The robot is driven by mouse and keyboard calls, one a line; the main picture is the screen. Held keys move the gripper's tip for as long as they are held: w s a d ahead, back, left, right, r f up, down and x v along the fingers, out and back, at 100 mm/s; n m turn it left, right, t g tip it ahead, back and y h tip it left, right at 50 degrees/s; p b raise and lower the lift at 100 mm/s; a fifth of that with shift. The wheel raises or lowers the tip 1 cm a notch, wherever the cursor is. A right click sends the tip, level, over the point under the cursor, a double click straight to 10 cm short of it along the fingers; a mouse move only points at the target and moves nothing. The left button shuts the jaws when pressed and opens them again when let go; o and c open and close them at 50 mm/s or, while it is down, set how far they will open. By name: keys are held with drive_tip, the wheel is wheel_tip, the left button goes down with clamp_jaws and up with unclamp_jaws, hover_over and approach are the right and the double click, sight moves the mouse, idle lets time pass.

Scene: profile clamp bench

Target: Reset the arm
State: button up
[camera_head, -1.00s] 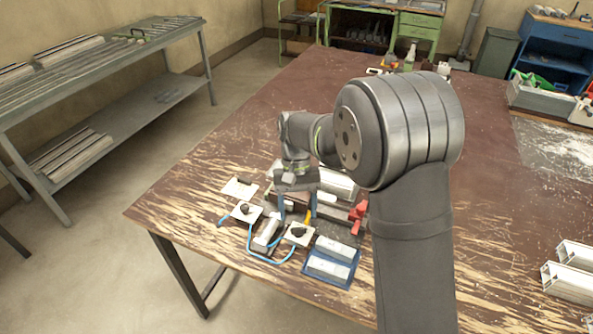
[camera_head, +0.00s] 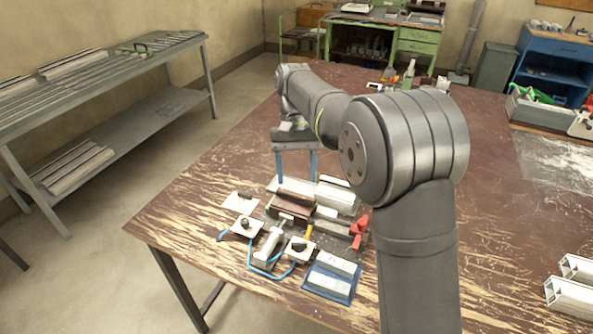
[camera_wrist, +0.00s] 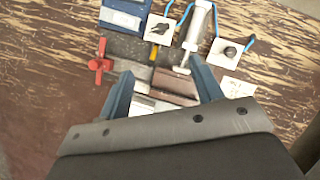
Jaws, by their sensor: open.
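My gripper (camera_head: 297,165) is open and empty, raised above the far side of the clamp fixture (camera_head: 328,228) with its two blue fingers pointing down. In the wrist view the fingers of my gripper (camera_wrist: 160,97) stand wide apart, with nothing held between them. The fixture has a red handle (camera_head: 358,232) at its right, a brown block (camera_head: 291,206) and a light metal profile (camera_head: 337,197). The red handle also shows in the wrist view (camera_wrist: 100,64). My arm hides part of the table to the right of the fixture.
White profiles (camera_head: 572,296) lie at the right edge. The table's left part (camera_head: 215,185) is clear.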

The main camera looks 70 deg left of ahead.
sight(299, 243)
drive_tip(key=shift+f, duration=0.1)
idle(0.3)
drive_tip(key=x, duration=1.7)
drive_tip(key=shift+s+d+f, duration=0.1)
drive_tip(key=shift+d, duration=0.1)
drive_tip(key=shift+a, duration=0.1)
